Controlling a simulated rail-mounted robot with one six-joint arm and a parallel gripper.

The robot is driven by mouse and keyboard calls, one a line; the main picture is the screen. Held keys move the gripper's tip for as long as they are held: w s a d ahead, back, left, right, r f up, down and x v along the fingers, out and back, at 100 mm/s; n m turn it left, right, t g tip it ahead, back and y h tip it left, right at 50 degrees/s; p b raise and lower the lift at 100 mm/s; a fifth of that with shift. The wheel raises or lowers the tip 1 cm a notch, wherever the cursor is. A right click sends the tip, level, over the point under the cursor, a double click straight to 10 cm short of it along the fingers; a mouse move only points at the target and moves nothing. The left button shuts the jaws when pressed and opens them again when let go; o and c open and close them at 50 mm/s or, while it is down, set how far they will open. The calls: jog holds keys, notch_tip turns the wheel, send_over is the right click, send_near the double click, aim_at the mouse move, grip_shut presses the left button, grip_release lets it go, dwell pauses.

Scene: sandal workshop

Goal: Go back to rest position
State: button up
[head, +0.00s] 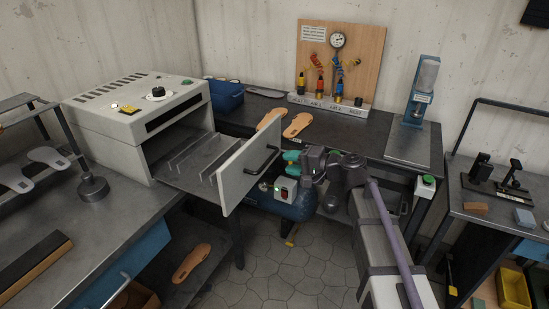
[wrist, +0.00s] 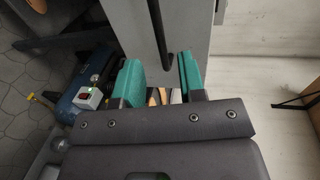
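My gripper (head: 287,162) is in the middle of the head view, just right of the open oven drawer's front panel (head: 240,175). Its two teal fingers are apart, with a gap between them in the wrist view (wrist: 158,62), and nothing is held. The dark drawer handle (wrist: 158,30) lies ahead of the gap, and the fingers look clear of it. The handle also shows in the head view (head: 263,161), left of the fingertips. My arm reaches in from the lower right.
The grey oven (head: 140,110) stands at left with its drawer pulled out, slotted plates inside. Sandal soles (head: 297,125) lie on the back bench beside a gauge board (head: 340,60). A blue compressor (head: 290,203) sits below my gripper.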

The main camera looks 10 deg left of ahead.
jog(key=v, duration=0.3)
jog(key=shift+s, duration=0.1)
jog(key=s+d+f+n+g+h+p, duration=0.1)
jog(key=s+d+f+n+g+h, duration=0.2)
jog(key=s+d+f+h, duration=0.4)
jog(key=s+d+f+h+p, duration=0.1)
jog(key=s+d+h, duration=0.3)
jog(key=d, duration=0.4)
jog(key=s+d+f+g+h+p, duration=0.1)
jog(key=s+d+h+p, duration=0.1)
jog(key=s+d+h, duration=0.2)
jog(key=s+d, duration=0.3)
jog(key=d, duration=0.1)
jog(key=shift+s+f, duration=0.15)
jog(key=shift+f, duration=0.05)
